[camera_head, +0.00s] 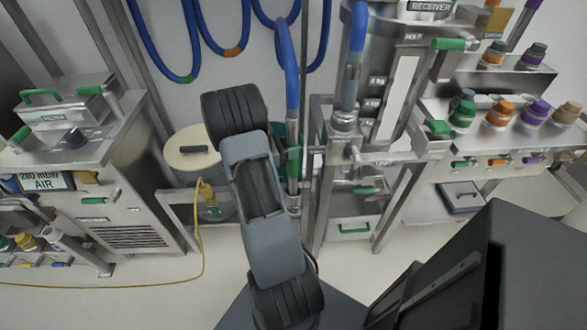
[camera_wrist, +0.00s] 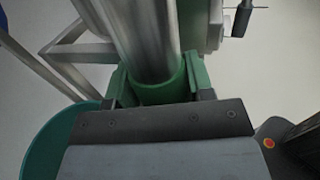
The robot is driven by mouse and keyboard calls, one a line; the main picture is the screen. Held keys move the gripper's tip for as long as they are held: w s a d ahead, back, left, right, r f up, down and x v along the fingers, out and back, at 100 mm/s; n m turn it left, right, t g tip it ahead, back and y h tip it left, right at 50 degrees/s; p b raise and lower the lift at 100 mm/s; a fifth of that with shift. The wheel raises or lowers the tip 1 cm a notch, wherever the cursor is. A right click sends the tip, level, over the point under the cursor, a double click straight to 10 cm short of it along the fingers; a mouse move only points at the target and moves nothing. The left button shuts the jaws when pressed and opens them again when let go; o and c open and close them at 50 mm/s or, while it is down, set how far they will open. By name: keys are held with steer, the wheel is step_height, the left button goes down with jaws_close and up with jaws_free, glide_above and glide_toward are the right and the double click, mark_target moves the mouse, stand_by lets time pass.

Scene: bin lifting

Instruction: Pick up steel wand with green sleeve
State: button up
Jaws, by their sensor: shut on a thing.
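The steel wand (camera_wrist: 140,35) runs up and away from my gripper in the wrist view, with its green sleeve (camera_wrist: 160,88) between the jaws. My gripper (camera_wrist: 159,80) is shut on the sleeve, one finger on each side. In the head view the wand's green sleeve (camera_head: 294,162) shows just right of my arm, below a blue hose (camera_head: 291,75). The wand stands about upright beside the steel frame. My arm hides most of my gripper in the head view.
A steel receiver cabinet (camera_head: 398,95) stands close to the right of the wand. A drum with a cream lid (camera_head: 193,150) stands behind my arm at left. A yellow cable (camera_head: 203,240) lies on the floor. A curved green part (camera_wrist: 58,143) is at lower left in the wrist view.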

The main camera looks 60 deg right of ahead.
steer(key=shift+c, duration=0.9)
steer(key=shift+r, duration=0.15)
step_height(320, 180, up, 18)
steer(key=p, duration=0.2)
glide_above(293, 116)
stand_by(0.5)
